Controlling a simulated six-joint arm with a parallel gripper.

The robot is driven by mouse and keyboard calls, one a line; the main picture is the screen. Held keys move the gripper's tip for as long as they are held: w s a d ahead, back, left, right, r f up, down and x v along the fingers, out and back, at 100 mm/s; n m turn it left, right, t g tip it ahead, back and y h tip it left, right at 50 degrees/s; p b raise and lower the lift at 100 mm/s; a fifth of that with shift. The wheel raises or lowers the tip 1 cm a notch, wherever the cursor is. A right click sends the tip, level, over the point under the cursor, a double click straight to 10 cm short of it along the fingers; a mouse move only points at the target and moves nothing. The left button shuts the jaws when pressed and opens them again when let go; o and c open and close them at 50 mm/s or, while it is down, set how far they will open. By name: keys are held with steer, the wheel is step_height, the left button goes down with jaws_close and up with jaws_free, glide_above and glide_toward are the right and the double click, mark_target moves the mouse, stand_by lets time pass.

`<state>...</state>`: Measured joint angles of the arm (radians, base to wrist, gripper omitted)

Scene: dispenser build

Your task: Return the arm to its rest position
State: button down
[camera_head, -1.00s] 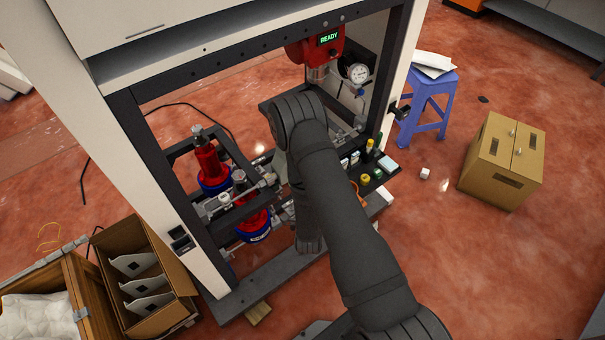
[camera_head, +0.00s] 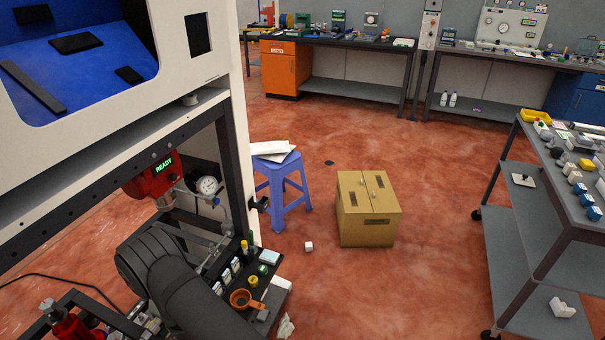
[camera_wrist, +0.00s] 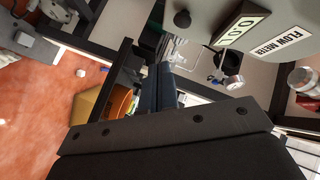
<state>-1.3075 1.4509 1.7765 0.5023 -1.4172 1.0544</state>
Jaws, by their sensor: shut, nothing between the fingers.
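My arm (camera_head: 185,285) shows at the lower left of the head view, in front of the open bay of the white dispenser machine (camera_head: 238,130). Its far end is hidden there. In the wrist view my gripper (camera_wrist: 164,88) points into the dark-framed bay, with its fingers together and nothing between them. A flow meter (camera_wrist: 240,32) reading 0.0 hangs above and to the right of the fingers.
A red dispensing head (camera_head: 155,178) shows READY. A dark shelf with an orange-handled cup (camera_head: 241,299) and small bottles is beside my arm. A blue stool (camera_head: 283,187), a cardboard box (camera_head: 366,226) and a grey cart (camera_head: 535,220) stand to the right, with open floor between.

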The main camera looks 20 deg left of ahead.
steer(key=d, duration=0.5)
steer(key=shift+d, duration=0.15)
